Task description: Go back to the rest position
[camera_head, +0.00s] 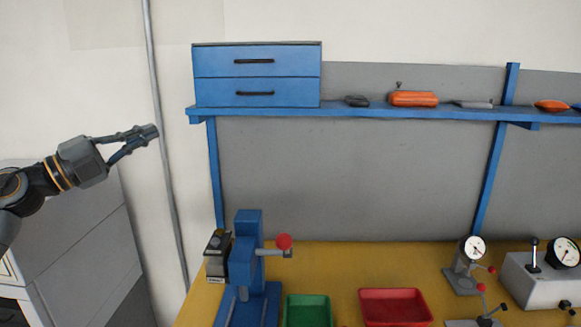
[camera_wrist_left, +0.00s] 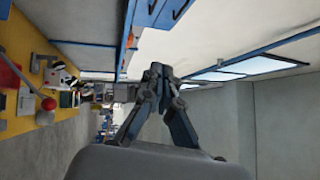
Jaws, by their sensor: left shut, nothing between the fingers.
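My left gripper (camera_head: 150,133) is raised at the left of the head view, in front of the pale wall and pointing right. Its two fingers meet at the tips, and nothing is between them. It also shows in the left wrist view (camera_wrist_left: 158,72), with the fingertips together. It hangs in free air, to the left of the blue drawer box and apart from the bench. My right gripper is in neither view.
A yellow bench top (camera_head: 340,262) carries a blue press (camera_head: 246,262) with a red knob, a green tray (camera_head: 308,311), a red tray (camera_head: 395,307) and gauges (camera_head: 473,248). A blue shelf (camera_head: 400,113) holds a blue drawer box (camera_head: 257,75). A grey cabinet (camera_head: 80,240) stands left.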

